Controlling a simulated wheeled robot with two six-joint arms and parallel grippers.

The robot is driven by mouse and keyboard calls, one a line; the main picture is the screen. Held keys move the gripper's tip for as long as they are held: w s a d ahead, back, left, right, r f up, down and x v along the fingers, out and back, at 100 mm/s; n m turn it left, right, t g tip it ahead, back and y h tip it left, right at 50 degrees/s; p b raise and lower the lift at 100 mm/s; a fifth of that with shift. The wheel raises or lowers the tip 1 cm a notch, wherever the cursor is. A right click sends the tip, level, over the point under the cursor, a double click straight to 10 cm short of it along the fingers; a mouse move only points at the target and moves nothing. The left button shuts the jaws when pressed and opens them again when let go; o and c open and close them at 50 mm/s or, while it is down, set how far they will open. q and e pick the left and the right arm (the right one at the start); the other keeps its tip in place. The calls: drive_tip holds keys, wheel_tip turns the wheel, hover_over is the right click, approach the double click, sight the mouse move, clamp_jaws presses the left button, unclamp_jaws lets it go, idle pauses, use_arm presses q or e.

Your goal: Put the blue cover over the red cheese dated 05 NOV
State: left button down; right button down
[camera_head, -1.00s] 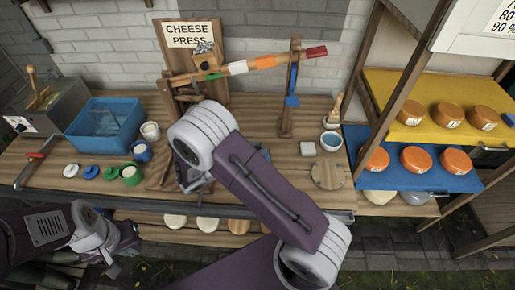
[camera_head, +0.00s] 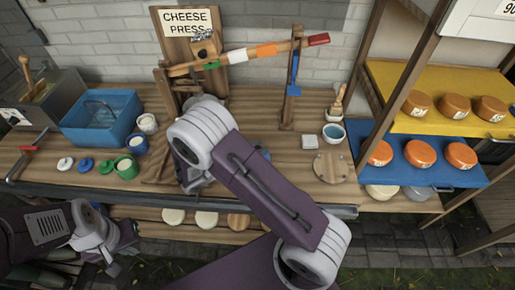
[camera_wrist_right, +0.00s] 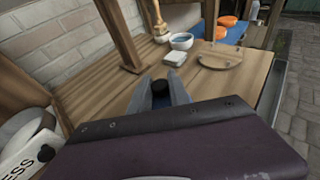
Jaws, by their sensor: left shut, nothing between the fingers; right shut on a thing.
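My right gripper (camera_wrist_right: 160,86) is shut on a blue thing (camera_wrist_right: 161,99) with a black round part, mostly hidden by the fingers in the right wrist view; I cannot tell its full shape. In the head view a small blue patch (camera_head: 263,153) shows behind my right forearm, which hides that gripper. My left gripper (camera_head: 113,267) is shut and empty, low at the left in front of the bench. Three orange-red cheeses (camera_head: 420,153) sit on the blue shelf board (camera_head: 457,179). Three browner cheeses (camera_head: 454,106) with small labels sit on the yellow board (camera_head: 437,125) above. I cannot read any date.
The cheese press (camera_head: 232,59) stands at the back of the bench (camera_head: 316,97). A blue bowl (camera_head: 334,135), white block (camera_head: 309,142) and round wooden board (camera_head: 330,167) lie near the shelf post (camera_head: 396,75). A blue tub (camera_head: 101,118), pots and lids are at left.

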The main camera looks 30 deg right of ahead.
drive_tip(key=shift+f+b, duration=0.4)
drive_tip(key=shift+f, duration=0.2)
idle(0.3)
drive_tip(key=c, duration=1.1)
unclamp_jaws()
drive_tip(key=shift+c, duration=0.2)
drive_tip(key=v, duration=0.9)
drive_tip(key=shift+b, duration=0.3)
